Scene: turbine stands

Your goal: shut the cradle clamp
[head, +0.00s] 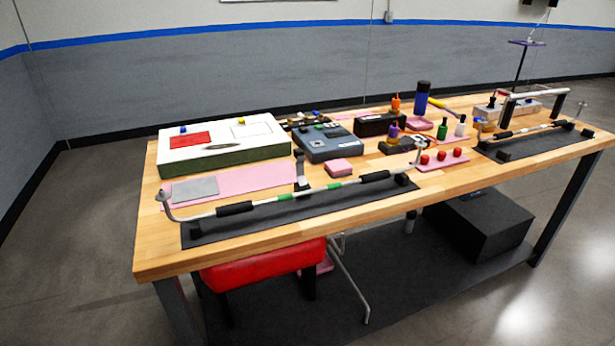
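A long pale rod (210,212) with black grips and green bands lies along a dark mat (290,219) at the table's near edge. Its left end is hooked upward. Black cradle blocks (402,180) support it, one near the right end. A small dark upright piece (302,172) stands just behind the rod's middle, apparently the cradle clamp, with its arm raised and not lying across the rod. Its hinge is too small to make out. A second rod (525,131) lies on another dark mat (540,143) at the right. Neither of my grippers is in view.
A wooden table (160,255) carries a white-green case (222,160), a grey-blue console (330,146), a pink block (344,167) and red knobs on a pink strip (441,160). A red seat (262,266) is at the near edge. Floor at left is clear.

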